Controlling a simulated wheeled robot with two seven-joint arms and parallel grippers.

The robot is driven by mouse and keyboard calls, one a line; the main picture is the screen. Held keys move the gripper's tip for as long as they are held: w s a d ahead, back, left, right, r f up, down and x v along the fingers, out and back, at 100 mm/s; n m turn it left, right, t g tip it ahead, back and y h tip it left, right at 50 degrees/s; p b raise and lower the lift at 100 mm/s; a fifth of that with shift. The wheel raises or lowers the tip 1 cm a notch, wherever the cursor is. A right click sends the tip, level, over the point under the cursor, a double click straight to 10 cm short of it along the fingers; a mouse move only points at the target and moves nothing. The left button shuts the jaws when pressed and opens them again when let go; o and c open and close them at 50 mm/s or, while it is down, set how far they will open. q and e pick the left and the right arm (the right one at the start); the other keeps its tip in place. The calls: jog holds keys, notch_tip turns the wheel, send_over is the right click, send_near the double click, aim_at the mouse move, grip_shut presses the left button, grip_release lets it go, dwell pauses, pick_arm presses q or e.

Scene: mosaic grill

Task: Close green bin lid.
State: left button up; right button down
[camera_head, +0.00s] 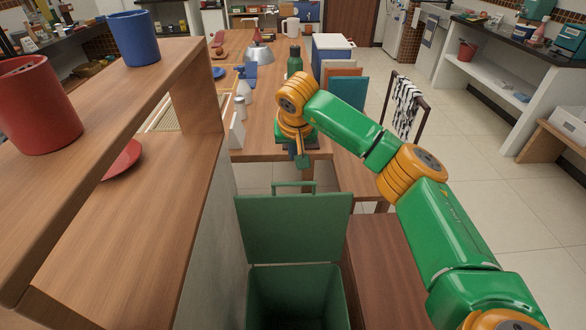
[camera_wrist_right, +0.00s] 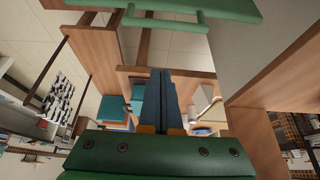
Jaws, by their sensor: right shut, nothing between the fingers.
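The green bin (camera_head: 297,300) stands at the bottom middle of the head view, its inside open to view. Its green lid (camera_head: 295,228) is raised, hinged at the bin's rim, with a bar handle (camera_head: 293,185) on its top edge. The lid edge (camera_wrist_right: 215,8) and its handle (camera_wrist_right: 165,23) also show at the top of the right wrist view. My right gripper (camera_wrist_right: 160,78) is shut and empty, its blue-grey fingers together. In the head view it is beyond the lid handle, apart from it, near the wooden table's end. My left gripper is not in view.
A wooden shelf (camera_head: 110,170) with a red cup (camera_head: 35,105) and a blue cup (camera_head: 134,38) stands to the left of the bin. A wooden table (camera_head: 265,135) with a green bottle (camera_head: 295,62) lies beyond it. A brown wooden surface (camera_head: 385,270) adjoins the bin's right side.

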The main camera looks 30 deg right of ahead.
jog(key=f+p, duration=0.1)
jog(key=f, duration=0.2)
jog(key=s+f+p, duration=0.1)
jog(key=f, duration=0.1)
jog(key=shift+s+a+f+p, duration=0.1)
jog(key=shift+a+f+p, duration=0.05)
jog(key=shift+a+p, duration=0.2)
